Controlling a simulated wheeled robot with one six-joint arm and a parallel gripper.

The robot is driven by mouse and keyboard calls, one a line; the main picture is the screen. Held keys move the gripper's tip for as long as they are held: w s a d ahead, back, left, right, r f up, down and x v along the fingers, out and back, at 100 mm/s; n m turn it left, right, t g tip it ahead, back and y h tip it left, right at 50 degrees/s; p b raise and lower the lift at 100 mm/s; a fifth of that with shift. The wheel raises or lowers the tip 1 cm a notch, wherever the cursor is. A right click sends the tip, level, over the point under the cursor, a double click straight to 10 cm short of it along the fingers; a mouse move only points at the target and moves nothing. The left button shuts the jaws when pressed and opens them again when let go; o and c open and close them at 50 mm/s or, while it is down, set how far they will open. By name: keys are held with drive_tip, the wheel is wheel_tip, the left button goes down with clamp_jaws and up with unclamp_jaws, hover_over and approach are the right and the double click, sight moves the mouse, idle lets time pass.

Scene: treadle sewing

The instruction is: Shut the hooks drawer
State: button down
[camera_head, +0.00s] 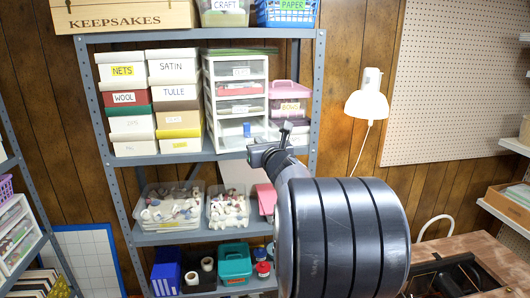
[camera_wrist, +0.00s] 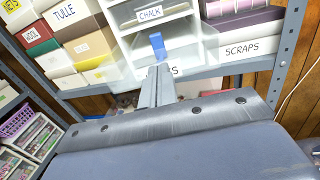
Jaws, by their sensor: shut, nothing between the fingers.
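The white drawer unit (camera_head: 208,107) stands on the middle shelf. Its lowest drawer (camera_head: 231,143) sticks out toward me, with a small blue thing (camera_head: 247,129) at it. In the wrist view this drawer (camera_wrist: 190,64) is open and translucent. Its label is mostly hidden behind my fingers, with only an end "S" readable. The blue thing (camera_wrist: 157,42) shows just above my fingertips. My gripper (camera_wrist: 158,72) is shut and empty, in front of the drawer. In the head view my gripper (camera_head: 286,128) is just right of the drawer; contact cannot be told.
Labelled boxes (camera_head: 176,95) stand left of the unit, and a pink-lidded bin (camera_head: 290,105) right of it. A grey shelf post (camera_head: 315,100) rises at the right. Trays of small items (camera_head: 170,210) sit below. A white lamp (camera_head: 367,98) hangs on the wall.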

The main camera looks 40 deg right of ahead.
sight(246, 127)
drive_tip(key=p+x, duration=0.1)
drive_tip(key=x, duration=1.4)
drive_tip(key=shift+w, duration=0.15)
drive_tip(key=shift+f, duration=0.15)
